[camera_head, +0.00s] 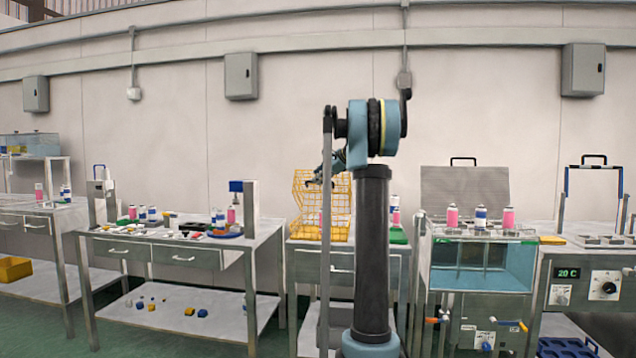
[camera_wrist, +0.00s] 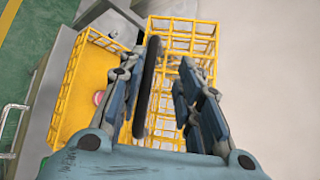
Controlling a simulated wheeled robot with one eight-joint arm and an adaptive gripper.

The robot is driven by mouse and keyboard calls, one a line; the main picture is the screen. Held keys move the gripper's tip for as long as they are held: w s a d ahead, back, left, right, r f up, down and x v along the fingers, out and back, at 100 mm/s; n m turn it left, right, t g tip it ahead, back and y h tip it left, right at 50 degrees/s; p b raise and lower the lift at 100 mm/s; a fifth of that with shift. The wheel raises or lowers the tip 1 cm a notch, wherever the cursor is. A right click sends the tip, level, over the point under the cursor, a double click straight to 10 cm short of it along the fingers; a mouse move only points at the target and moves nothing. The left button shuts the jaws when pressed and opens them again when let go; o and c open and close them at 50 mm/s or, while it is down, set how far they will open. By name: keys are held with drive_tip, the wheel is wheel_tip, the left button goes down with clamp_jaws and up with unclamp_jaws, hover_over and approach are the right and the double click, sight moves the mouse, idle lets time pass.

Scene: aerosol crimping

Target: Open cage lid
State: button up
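The yellow wire cage (camera_head: 338,232) stands on the middle bench. In the wrist view, its box (camera_wrist: 62,125) is uncovered on the left, with a pink-topped item (camera_wrist: 98,97) partly visible inside. A yellow wire lid (camera_wrist: 203,45) stands raised along the box's right side; it also rises above the box in the head view (camera_head: 341,190). My gripper (camera_wrist: 165,90) is at the lid, fingers apart. A long black bar (camera_wrist: 149,75), perhaps the lid's handle, lies beside the left finger, with a gap to the right finger. Contact cannot be told.
The wall (camera_wrist: 275,60) is close behind the lid. A green tray (camera_head: 398,237) with cans is right of the cage. A water bath (camera_head: 480,268) stands further right, and a bench (camera_head: 258,240) with cans and small parts stands left. Green floor (camera_wrist: 25,30) is in front.

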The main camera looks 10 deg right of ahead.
drive_tip(key=v, duration=1.8)
drive_tip(key=shift+s, duration=0.25)
idle(1.4)
drive_tip(key=shift+r, duration=0.15)
idle(0.3)
